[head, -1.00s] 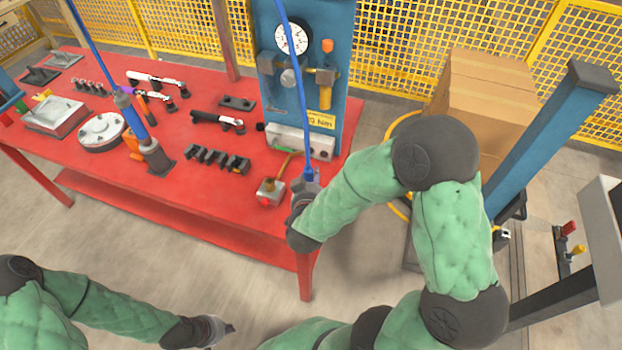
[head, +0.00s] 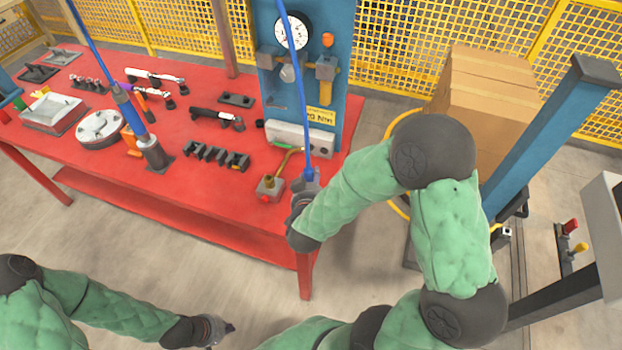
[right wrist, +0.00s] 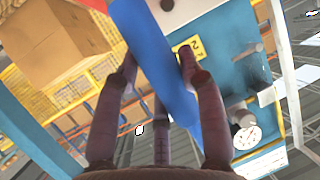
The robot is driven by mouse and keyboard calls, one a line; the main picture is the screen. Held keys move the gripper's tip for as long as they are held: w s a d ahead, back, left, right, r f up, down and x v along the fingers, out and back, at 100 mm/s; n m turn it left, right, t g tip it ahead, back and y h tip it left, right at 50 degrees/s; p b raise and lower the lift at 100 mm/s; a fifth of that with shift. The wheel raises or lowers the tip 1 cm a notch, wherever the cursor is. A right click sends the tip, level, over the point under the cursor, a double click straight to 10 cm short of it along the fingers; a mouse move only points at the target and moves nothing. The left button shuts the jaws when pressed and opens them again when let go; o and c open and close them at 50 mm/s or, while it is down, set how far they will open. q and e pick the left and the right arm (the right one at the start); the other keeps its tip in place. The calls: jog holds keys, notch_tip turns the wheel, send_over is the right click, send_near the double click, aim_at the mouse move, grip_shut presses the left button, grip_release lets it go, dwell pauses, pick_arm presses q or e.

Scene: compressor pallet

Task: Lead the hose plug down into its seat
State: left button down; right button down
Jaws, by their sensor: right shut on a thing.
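The blue hose (head: 300,95) hangs from above and runs down to my right gripper (head: 308,182) at the table's front right. In the right wrist view the gripper (right wrist: 157,68) is shut around the thick blue hose (right wrist: 150,55), which passes between its fingers. The plug end is hidden by the gripper and arm in the head view. Left of the gripper, on the table, is a small grey block (head: 268,188) with a bent brass pipe and a red part. I cannot tell which part is the seat. My left gripper (head: 222,330) is low over the floor, empty; its jaws are unclear.
A blue panel with a gauge (head: 292,32) stands behind the gripper. Cardboard boxes (head: 487,85) are at the right.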

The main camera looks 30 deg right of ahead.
jog(key=shift+f, duration=0.3)
jog(key=c, duration=0.7)
grip_release()
jog(key=shift+v, duration=6)
